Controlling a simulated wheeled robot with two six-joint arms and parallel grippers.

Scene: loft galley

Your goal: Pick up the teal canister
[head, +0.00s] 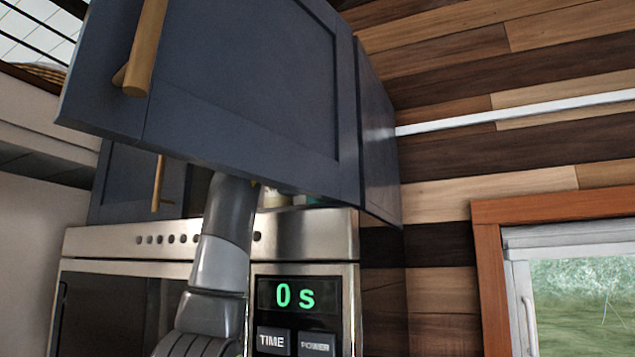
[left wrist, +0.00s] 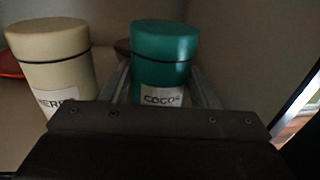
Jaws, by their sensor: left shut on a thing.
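The teal canister (left wrist: 163,55), with a dark band and a white label starting "COCO", stands upright in the left wrist view. My left gripper (left wrist: 161,90) has a finger on each side of it and is shut on it. In the head view my left arm reaches up behind the dark blue cabinet door, which hides the gripper. Only small pale and teal slivers show below the door there. I cannot tell whether the canister is lifted. My right gripper is in neither view.
A cream canister (left wrist: 52,57) stands close left of the teal one. A red item (left wrist: 9,64) lies farther left. The open cabinet door (head: 235,75) hangs in front of my arm, above a steel microwave (head: 305,234). A window (head: 570,285) is at right.

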